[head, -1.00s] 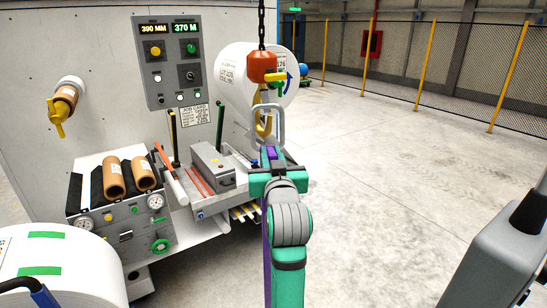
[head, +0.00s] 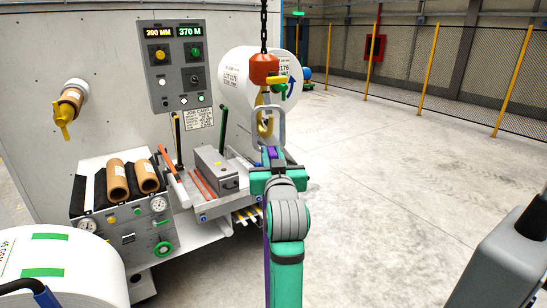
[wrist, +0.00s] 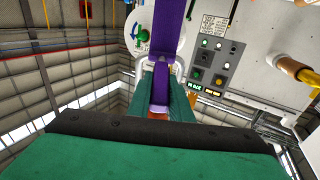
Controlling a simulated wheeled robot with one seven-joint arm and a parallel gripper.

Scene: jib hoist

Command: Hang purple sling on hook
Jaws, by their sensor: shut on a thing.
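The purple sling (wrist: 168,50) is held in my gripper (head: 271,160), whose green jaws are shut on it. The strap also shows in the head view below the jaws (head: 267,262). A pale metal link (head: 282,125) at the sling's end stands up above the jaws; it also shows in the wrist view (wrist: 181,66). The yellow hook (head: 265,127) hangs under an orange block (head: 264,69) on a dark chain. In the head view the hook overlaps the inside of the link. I cannot tell whether it passes through the link or only lines up with it.
Behind stand a large white roll (head: 236,88), a control panel (head: 178,65) and a bench with a grey box (head: 214,170). Another white roll (head: 70,262) is at the lower left. The floor (head: 390,170) to the right is clear up to a mesh fence.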

